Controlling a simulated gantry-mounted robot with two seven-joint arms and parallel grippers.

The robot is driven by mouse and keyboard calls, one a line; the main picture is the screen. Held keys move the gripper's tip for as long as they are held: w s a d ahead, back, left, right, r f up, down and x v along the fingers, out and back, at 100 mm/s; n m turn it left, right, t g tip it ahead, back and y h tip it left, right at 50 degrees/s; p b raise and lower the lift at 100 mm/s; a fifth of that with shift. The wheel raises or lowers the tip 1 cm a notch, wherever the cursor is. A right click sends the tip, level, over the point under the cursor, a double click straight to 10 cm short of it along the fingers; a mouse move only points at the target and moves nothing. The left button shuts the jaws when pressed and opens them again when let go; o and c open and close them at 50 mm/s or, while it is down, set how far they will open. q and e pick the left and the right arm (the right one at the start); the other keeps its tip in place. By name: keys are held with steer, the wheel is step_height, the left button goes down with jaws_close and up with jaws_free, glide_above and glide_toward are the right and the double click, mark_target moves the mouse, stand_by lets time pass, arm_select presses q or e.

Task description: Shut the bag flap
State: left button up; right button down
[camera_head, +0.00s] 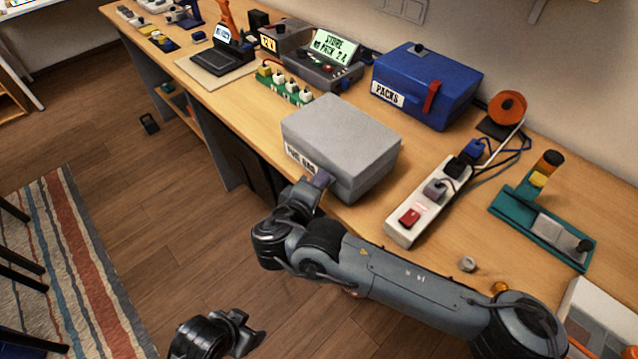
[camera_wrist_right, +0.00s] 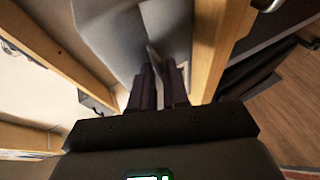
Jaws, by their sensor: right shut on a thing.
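The grey bag (camera_head: 340,135) sits on the workbench near its front edge, with a partly hidden white label (camera_head: 300,160) on its front. Its top lies flat over the lower part, with a seam along the side. My right gripper (camera_head: 320,180) is at the bag's front lower corner, shut on a thin grey edge of the bag flap (camera_wrist_right: 153,58), which shows between its dark fingers (camera_wrist_right: 160,85) in the right wrist view. The fingers hide part of that edge. My left gripper (camera_head: 245,332) hangs over the floor, away from the bag; its opening is unclear.
A white power strip (camera_head: 405,235) with a red switch lies right of the bag. A blue case (camera_head: 425,85) labelled PACKS stands behind. Green connectors (camera_head: 285,88) and a charger (camera_head: 322,70) are behind left. A teal stand (camera_head: 520,215) is at the right.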

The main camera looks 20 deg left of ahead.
steer(key=shift+d+f, duration=0.2)
steer(key=shift+f, duration=0.6)
steer(key=c, duration=1.6)
jaws_free()
steer(key=o, duration=0.3)
steer(key=shift+a, duration=0.1)
steer(key=shift+o, duration=0.2)
steer(key=shift+r, duration=0.1)
steer(key=p+v, duration=0.2)
steer(key=v, duration=0.9)
steer(key=shift+a+r, duration=0.2)
steer(key=shift+r, duration=0.1)
